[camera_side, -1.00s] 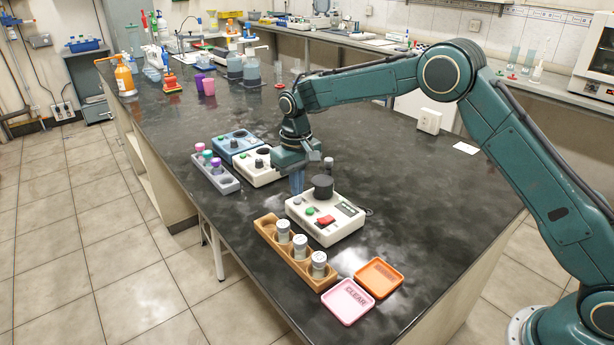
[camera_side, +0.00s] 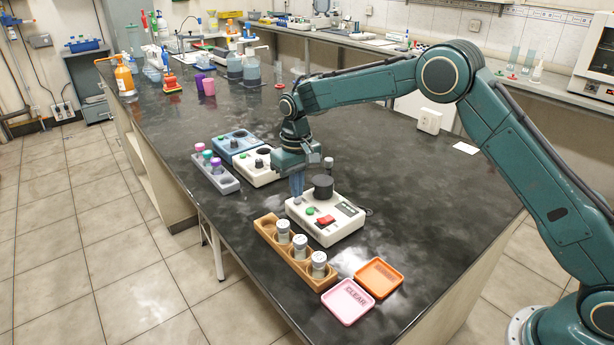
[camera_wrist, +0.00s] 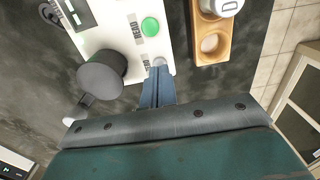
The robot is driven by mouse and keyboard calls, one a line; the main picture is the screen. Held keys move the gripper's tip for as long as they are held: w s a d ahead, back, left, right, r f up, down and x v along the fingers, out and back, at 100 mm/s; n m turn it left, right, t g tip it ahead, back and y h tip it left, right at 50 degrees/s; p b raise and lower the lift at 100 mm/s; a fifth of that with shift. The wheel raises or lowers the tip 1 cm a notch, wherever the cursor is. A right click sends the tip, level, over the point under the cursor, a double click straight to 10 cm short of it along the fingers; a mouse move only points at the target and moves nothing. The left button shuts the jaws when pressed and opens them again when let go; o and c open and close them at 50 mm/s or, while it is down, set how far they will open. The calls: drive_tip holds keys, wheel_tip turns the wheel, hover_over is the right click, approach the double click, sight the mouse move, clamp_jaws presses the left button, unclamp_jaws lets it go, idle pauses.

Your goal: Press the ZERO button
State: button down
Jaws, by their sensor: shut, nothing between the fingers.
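The white instrument (camera_side: 335,232) on the dark bench has a black round cap, a red switch, a green button (camera_side: 310,211) and a small grey button at its left corner. In the wrist view the grey button (camera_wrist: 159,61) shows just beyond my fingertips, with small lettering beside it too blurred to read surely. The green button (camera_wrist: 150,27) sits farther along the same panel. My gripper (camera_side: 297,199) is shut and empty, pointing down over the grey button and hiding most of it in the side view. I cannot tell whether the tips touch or press it.
The black cap (camera_wrist: 102,75) rises close beside my fingers. A wooden rack (camera_side: 268,232) with several capped vials stands in front of the instrument. A second white device (camera_side: 257,171) and a blue one (camera_side: 234,141) stand behind. Pink (camera_side: 345,311) and orange (camera_side: 379,276) trays lie nearer the camera.

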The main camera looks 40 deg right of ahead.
sight(297, 200)
drive_tip(key=shift+f, duration=0.7)
idle(0.4)
drive_tip(key=shift+r, duration=0.1)
wheel_tip(297, 200, up, 7)
drive_tip(key=shift+r, duration=0.15)
idle(1.2)
